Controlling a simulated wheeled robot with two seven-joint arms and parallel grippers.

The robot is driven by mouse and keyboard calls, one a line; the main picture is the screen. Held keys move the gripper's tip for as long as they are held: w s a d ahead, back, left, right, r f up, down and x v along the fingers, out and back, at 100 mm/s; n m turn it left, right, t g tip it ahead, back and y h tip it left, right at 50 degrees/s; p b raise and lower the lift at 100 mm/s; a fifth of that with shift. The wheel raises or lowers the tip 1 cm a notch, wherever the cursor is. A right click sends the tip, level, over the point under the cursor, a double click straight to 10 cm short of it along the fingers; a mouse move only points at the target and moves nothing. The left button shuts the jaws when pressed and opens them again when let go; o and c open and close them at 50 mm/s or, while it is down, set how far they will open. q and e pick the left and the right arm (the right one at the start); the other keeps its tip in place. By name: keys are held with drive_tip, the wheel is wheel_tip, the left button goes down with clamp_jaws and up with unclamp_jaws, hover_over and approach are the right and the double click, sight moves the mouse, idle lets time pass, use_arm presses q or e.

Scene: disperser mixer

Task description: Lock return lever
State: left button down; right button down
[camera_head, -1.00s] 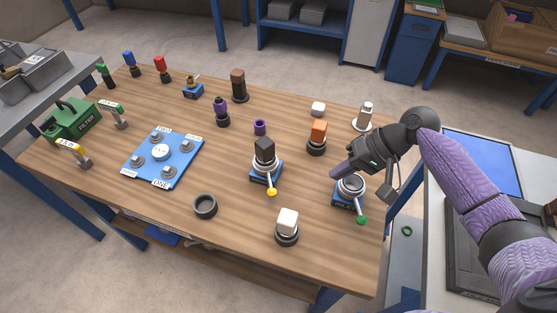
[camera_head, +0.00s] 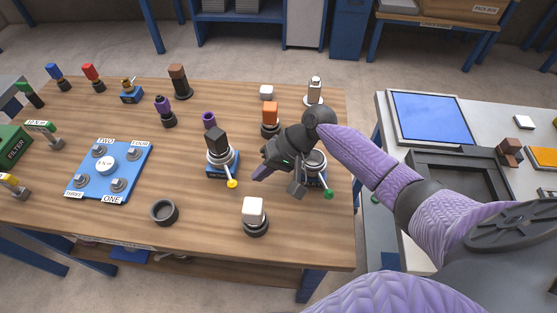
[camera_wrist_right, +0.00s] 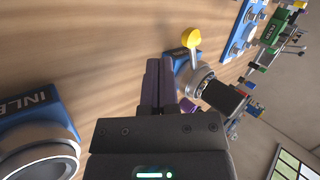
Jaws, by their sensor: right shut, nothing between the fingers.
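A blue-based unit with a black block on a grey ring (camera_head: 218,145) and a yellow-knobbed lever (camera_head: 232,184) stands mid-table; its label is unreadable. The lever points toward the table's front edge. A second blue-based unit with a green-knobbed lever (camera_head: 327,194) is to its right, partly hidden by my gripper; its label reads "INLE…" in the right wrist view (camera_wrist_right: 35,98). My right gripper (camera_head: 257,174) is shut and empty, just right of the yellow-lever unit and apart from it. In the right wrist view the yellow knob (camera_wrist_right: 190,38) is just beyond the shut fingertips (camera_wrist_right: 159,64).
A white-topped black holder (camera_head: 254,217) and an empty dark ring (camera_head: 164,212) stand near the front edge. An orange-topped holder (camera_head: 270,119) stands behind my gripper. A blue plate with numbered posts (camera_head: 128,157) lies left. Bare wood separates these.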

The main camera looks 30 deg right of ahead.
sight(230, 176)
drive_tip(key=shift+w+a+f, duration=0.1)
drive_tip(key=shift+w+a, duration=0.15)
drive_tip(key=shift+a, duration=0.5)
drive_tip(key=shift+w+a+f, duration=0.1)
drive_tip(key=shift+w+a, duration=0.1)
drive_tip(key=shift+a, duration=0.55)
drive_tip(key=shift+a+r, duration=0.1)
drive_tip(key=shift+r, duration=0.05)
drive_tip(key=a+m+p, duration=0.1)
drive_tip(key=p, duration=0.1)
drive_tip(key=a+m+t+p, duration=0.1)
drive_tip(key=p, duration=0.1)
drive_tip(key=a+m+t+h+p, duration=0.1)
drive_tip(key=p, duration=0.2)
drive_tip(key=shift+s+r+m, duration=0.2)
drive_tip(key=shift+s+m, duration=0.05)
drive_tip(key=shift+m, duration=0.15)
drive_tip(key=shift+a+f+m+t+h+p, duration=0.15)
drive_tip(key=shift+a+m+t+h+p, duration=0.15)
drive_tip(key=shift+a+m+t+p, duration=0.25)
drive_tip(key=shift+w+a+f+p, duration=0.2)
drive_tip(key=shift+a+p, duration=0.1)
drive_tip(key=shift+a, duration=0.1)
